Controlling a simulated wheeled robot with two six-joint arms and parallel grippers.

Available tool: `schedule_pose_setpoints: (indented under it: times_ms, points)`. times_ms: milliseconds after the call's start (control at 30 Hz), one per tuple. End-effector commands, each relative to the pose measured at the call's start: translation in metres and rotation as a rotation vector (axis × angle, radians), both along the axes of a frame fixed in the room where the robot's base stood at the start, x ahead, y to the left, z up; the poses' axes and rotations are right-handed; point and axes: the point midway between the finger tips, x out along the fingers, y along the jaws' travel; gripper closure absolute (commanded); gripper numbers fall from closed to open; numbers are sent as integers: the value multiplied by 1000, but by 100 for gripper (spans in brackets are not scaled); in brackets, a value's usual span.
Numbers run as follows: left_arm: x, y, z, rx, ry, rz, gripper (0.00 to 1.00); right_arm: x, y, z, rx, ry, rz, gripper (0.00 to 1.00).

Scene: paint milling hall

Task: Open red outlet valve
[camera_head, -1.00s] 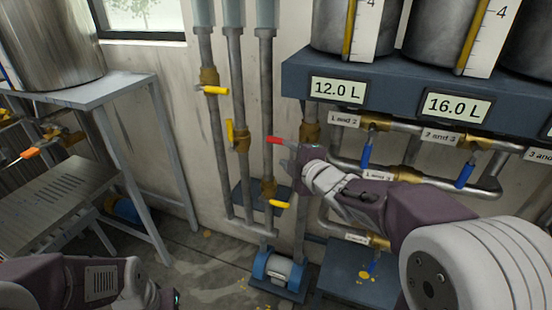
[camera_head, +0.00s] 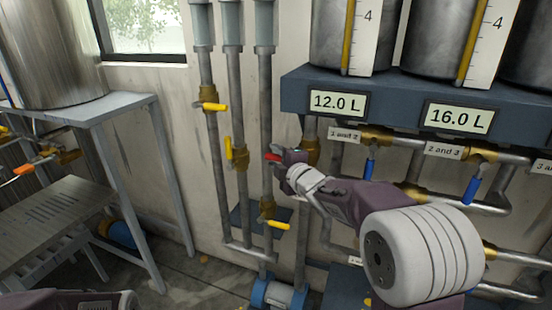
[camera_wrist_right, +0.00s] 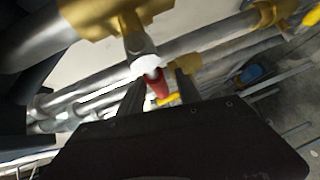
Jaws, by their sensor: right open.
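The red valve handle (camera_head: 272,157) points left from a brass valve (camera_head: 311,152) on the pipe below the 12.0 L tank.
Yellow-handled valves (camera_head: 212,106) sit on the pipes to the left, one (camera_head: 275,223) just below my right gripper. Blue-handled valves (camera_head: 369,168) hang under the tank shelf (camera_head: 395,97) on the right. A grey metal table (camera_head: 100,105) stands at the left.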

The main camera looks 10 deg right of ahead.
Motion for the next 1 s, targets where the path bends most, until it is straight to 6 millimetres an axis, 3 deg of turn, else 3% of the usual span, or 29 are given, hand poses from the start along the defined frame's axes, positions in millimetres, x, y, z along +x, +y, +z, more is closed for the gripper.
schedule_pose_setpoints:
  times_ms: [167, 300, 333, 1000]
  points:
    - [0, 0, 0, 0, 0, 0, 64, 0, 0, 0, 0, 0, 0, 59]
    - [0, 0, 0, 0, 0, 0, 64, 0, 0, 0, 0, 0, 0, 98]
    - [0, 0, 0, 0, 0, 0, 64, 0, 0, 0, 0, 0, 0, 100]
    - [0, 0, 0, 0, 0, 0, 64, 0, 0, 0, 0, 1, 0, 100]
